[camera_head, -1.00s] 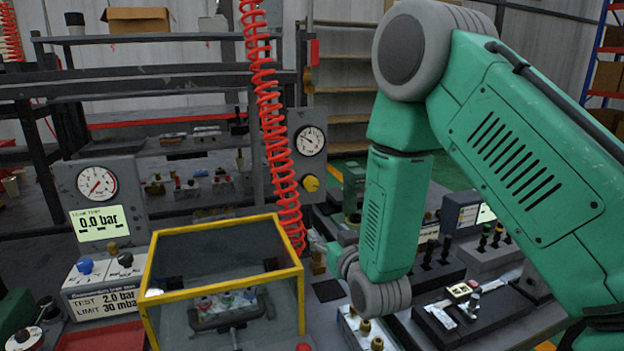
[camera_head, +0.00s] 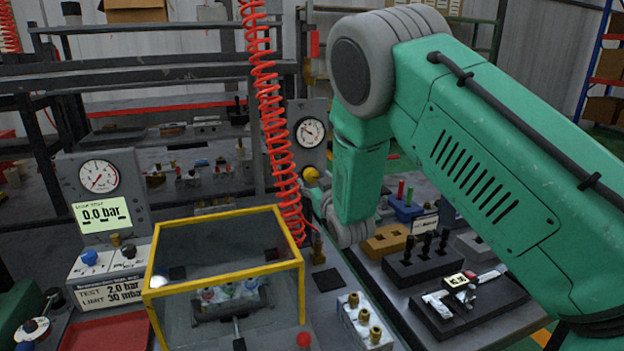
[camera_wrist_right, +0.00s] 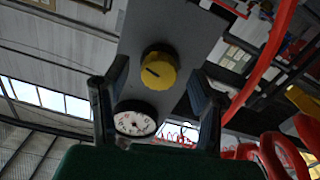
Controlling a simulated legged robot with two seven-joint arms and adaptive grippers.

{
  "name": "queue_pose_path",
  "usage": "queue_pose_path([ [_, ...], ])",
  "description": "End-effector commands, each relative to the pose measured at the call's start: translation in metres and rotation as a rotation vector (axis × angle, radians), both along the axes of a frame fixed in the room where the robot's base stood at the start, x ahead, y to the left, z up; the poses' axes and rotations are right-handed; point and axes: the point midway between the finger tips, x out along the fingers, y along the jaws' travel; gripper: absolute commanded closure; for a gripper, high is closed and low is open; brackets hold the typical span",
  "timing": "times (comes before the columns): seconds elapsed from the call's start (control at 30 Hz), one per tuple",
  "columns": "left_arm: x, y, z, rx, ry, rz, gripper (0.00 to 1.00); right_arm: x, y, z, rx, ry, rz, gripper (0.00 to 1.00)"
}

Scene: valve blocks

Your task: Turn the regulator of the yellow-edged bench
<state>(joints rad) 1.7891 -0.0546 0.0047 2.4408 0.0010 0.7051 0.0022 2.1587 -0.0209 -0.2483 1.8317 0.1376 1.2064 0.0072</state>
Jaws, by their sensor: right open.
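The regulator is a round yellow knob (camera_head: 310,175) on a grey upright panel below a round gauge (camera_head: 310,131), behind the yellow-edged bench with its clear box (camera_head: 222,223). In the right wrist view the yellow knob (camera_wrist_right: 159,68) shows a dark pointer mark, and the gauge (camera_wrist_right: 135,120) is on the same panel. My left gripper is not in view.
A red coiled hose (camera_head: 268,110) hangs just left of the knob's panel, close to my right gripper. A leak-test unit (camera_head: 105,215) reads 0.0 bar at the left. A brass-fitting block (camera_head: 365,322) and a dark tray of parts (camera_head: 465,310) lie below my right arm.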

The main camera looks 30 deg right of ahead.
Motion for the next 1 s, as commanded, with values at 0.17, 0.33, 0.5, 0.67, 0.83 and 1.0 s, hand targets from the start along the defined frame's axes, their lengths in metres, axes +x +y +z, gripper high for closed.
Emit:
queue_pose_path([
  [0.17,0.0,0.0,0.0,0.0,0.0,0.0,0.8,0.015,-0.004,0.0,0.0,0.0,0.0,0.48],
  [0.33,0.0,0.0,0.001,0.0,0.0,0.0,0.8,0.018,-0.005,0.0,0.0,0.001,0.0,0.48],
  [0.5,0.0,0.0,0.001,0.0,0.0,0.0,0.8,0.018,-0.005,0.0,0.0,0.001,0.0,0.52],
  [0.67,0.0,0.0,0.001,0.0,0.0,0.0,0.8,0.018,-0.005,0.0,0.0,0.001,0.0,0.97],
  [0.83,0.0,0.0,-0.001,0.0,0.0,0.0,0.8,0.018,-0.004,-0.001,-0.042,0.011,0.001,0.97],
  [1.0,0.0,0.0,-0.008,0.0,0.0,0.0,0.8,0.017,-0.004,-0.002,-0.229,0.055,0.002,0.97],
])
